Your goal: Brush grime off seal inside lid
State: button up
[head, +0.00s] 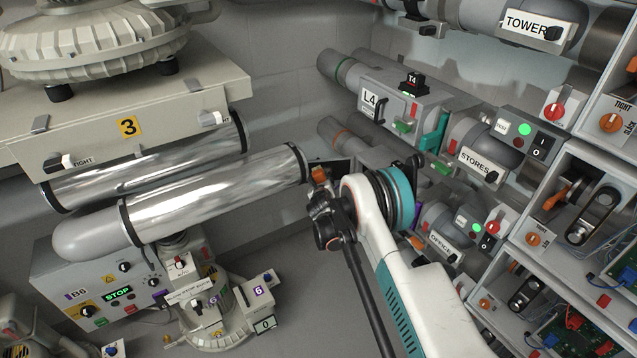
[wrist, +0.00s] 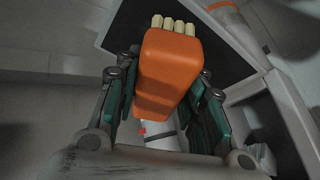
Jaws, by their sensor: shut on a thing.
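In the wrist view my gripper (wrist: 163,104) is shut on an orange brush (wrist: 168,70), its teal finger pads on both sides of the block. Several pale bristle tufts (wrist: 175,24) stick out at its far end, over a dark flat panel (wrist: 122,28) with a light edge. I cannot tell whether the bristles touch it, or whether it is the lid. In the head view the orange brush (head: 319,174) shows small beside a dark panel (head: 342,166), just right of the silver tube's end. My wrist mostly hides the gripper there. No seal or grime can be made out.
A long silver tube (head: 215,195) lies left of my wrist, below the machine marked 3 (head: 128,127). Grey pipes and the L4 box (head: 395,105) line the wall behind. Shelves with switches (head: 560,200) stand close on the right. The floor (head: 300,290) below is partly clear.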

aim_at(333, 173)
jog(key=shift+w+d, duration=0.25)
jog(key=shift+d, duration=0.6)
jog(key=shift+w+d, duration=0.3)
jog(key=shift+d, duration=0.5)
jog(key=shift+w+d, duration=0.25)
jog(key=shift+d, duration=0.6)
jog(key=a, duration=0.9)
jog(key=shift+s, duration=0.35)
jog(key=shift+d, duration=0.1)
jog(key=shift+w+d+r, duration=0.1)
jog(key=shift+w+d, duration=0.25)
jog(key=shift+d, duration=1.1)
jog(key=shift+w+d+f, duration=0.1)
jog(key=shift+w+d, duration=0.2)
jog(key=shift+d, duration=1.1)
jog(key=shift+w+d+r, duration=0.1)
jog(key=shift+w+d, duration=0.25)
jog(key=shift+d, duration=1.1)
jog(key=shift+a, duration=0.15)
jog(key=shift+s+a, duration=0.15)
jog(key=shift+a, duration=0.8)
jog(key=shift+s+a, duration=0.2)
jog(key=shift+a, duration=0.8)
jog(key=shift+s+a, duration=0.15)
jog(key=shift+a, duration=0.8)
jog(key=shift+c, duration=0.2)
